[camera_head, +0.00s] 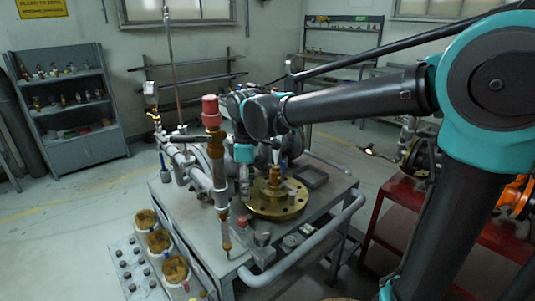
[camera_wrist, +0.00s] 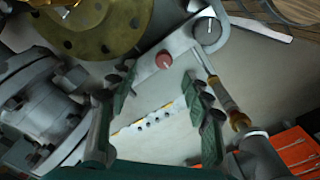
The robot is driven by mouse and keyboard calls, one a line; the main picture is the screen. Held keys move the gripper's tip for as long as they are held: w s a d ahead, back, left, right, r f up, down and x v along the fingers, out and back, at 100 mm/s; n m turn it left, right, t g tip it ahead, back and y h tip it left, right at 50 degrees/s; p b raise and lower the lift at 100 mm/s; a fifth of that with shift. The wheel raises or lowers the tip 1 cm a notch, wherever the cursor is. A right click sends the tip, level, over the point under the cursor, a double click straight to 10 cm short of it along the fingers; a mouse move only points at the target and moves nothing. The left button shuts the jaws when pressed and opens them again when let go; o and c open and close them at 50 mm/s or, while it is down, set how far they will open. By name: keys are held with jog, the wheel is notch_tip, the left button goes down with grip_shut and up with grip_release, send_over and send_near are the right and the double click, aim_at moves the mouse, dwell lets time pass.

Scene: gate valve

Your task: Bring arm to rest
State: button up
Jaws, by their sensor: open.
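My gripper (camera_wrist: 163,80) shows in the wrist view with its two dark green fingers spread wide and nothing between them. It is above the grey work table. In the head view my arm reaches from the right over the table, and the wrist hangs by the pipework; the fingers are hard to make out there. The brass flanged valve part (camera_head: 275,203) stands on the table to the right of my wrist. Its drilled flange (camera_wrist: 92,38) shows at the top left of the wrist view.
Grey pipework with a red cap (camera_head: 211,111) rises at the table's left. A grey handrail (camera_head: 310,246) runs along the table's front. A red cart (camera_head: 398,198) stands to the right. In the wrist view, a red knob (camera_wrist: 165,61) and a screwdriver-like tool (camera_wrist: 228,102) lie below the fingers.

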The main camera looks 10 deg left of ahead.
jog(key=w+d+f+m+t, duration=0.1)
jog(key=d+f+m, duration=0.15)
jog(key=d, duration=0.35)
jog(key=w+d+f+m, duration=0.2)
jog(key=d+m, duration=0.1)
jog(key=d, duration=0.3)
jog(key=s+d+f+m+t, duration=0.1)
jog(key=s+d+f+m, duration=0.1)
jog(key=d+f+m, duration=0.2)
jog(key=s+d+f+m+t, duration=0.1)
jog(key=s+d+f+m, duration=0.2)
jog(key=d, duration=0.8)
jog(key=s+d+f+m+t, duration=0.1)
jog(key=s+d+f+m, duration=0.2)
jog(key=d, duration=0.4)
jog(key=shift+s+d+f+m, duration=0.2)
jog(key=shift+d+f+m, duration=0.2)
jog(key=shift+f+m, duration=0.7)
